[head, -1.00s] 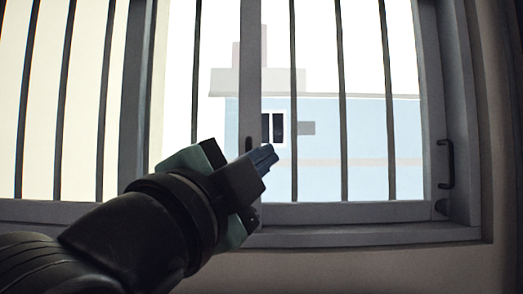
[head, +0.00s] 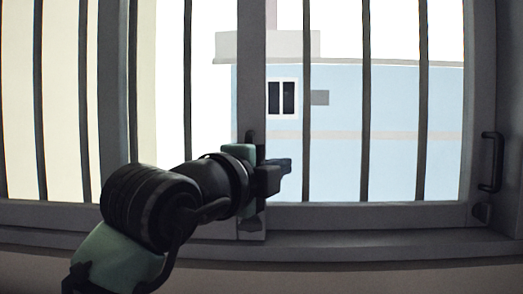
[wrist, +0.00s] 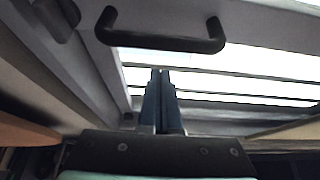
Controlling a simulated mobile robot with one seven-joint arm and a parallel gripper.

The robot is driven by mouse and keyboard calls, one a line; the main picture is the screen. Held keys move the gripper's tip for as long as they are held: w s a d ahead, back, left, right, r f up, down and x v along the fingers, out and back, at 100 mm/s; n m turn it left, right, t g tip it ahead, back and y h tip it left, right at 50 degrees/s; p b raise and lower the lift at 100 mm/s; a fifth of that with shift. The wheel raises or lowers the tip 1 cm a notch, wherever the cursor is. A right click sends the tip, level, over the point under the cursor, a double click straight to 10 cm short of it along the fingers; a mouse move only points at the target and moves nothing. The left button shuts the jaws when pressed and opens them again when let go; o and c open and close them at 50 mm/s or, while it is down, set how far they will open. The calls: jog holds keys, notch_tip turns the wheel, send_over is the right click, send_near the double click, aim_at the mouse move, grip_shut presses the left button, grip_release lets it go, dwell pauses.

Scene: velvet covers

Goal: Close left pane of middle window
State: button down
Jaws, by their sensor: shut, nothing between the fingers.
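A grey-framed window (head: 350,216) with dark vertical bars fills the head view. A grey upright (head: 252,80) divides it, with the end of a dark handle (head: 249,137) showing just above my gripper. My gripper (head: 284,166) is in front of this upright, its fingertips pointing right, shut and empty. In the wrist view, the closed blue-grey fingers (wrist: 161,75) point toward a black bar handle (wrist: 165,43) on a grey frame. They appear just below the handle and not around it. Contact with the frame cannot be told.
The sill (head: 380,245) runs along the bottom. A pale blue building (head: 340,130) shows outside. Space right of my gripper, before the right pane, looks clear.

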jog(key=a, duration=0.1)
jog(key=a+p, duration=0.1)
jog(key=a, duration=0.1)
jog(key=shift+s+a+p, duration=0.3)
jog(key=shift+a+p, duration=0.1)
